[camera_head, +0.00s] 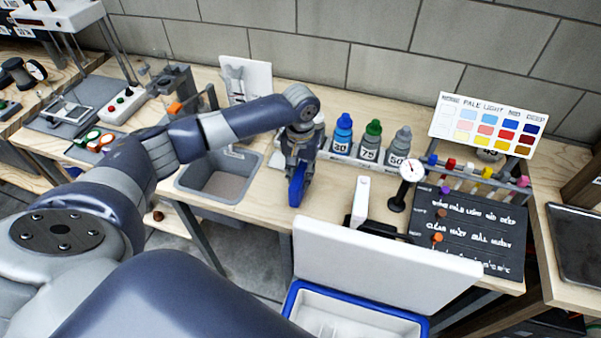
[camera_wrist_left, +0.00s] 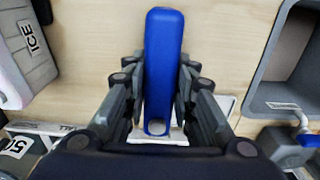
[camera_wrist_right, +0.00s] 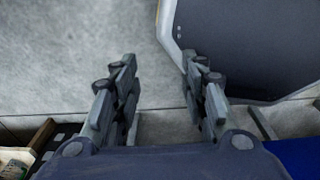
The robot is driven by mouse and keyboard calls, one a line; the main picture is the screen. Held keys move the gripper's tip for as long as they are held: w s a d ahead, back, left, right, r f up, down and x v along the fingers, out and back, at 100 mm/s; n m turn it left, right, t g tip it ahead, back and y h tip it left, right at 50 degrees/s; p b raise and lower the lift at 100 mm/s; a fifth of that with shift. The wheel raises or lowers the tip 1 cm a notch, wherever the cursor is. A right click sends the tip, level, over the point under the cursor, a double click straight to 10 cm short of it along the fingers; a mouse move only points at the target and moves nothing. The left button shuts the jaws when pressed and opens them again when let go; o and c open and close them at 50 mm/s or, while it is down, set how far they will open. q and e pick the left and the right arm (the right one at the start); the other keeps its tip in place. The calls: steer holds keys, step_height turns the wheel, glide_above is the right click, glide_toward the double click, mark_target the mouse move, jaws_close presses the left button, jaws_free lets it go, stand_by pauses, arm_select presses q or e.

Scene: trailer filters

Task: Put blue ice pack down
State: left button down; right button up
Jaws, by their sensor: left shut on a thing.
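The blue ice pack (camera_head: 297,186) is a slim upright slab held by my left gripper (camera_head: 303,158) over the wooden bench top (camera_head: 260,213). In the left wrist view the ice pack (camera_wrist_left: 162,75) stands between the two fingers of the left gripper (camera_wrist_left: 162,105), which are closed on its sides. Whether its lower edge touches the bench is hard to tell. My right gripper (camera_wrist_right: 160,90) shows only in its own wrist view, with its fingers apart and nothing between them, above a grey floor.
A grey sink basin (camera_head: 219,183) lies left of the ice pack. Numbered bottles (camera_head: 342,135) stand behind it, and a dial gauge (camera_head: 406,183) stands to the right. An open white and blue cooler (camera_head: 380,262) is in front. Some bare bench lies around the pack.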

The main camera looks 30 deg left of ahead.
arm_select(q)
steer(key=c, duration=1.3)
jaws_free()
step_height(320, 180, up, 12)
steer(key=shift+r+b, duration=0.1)
steer(key=shift+b, duration=0.8)
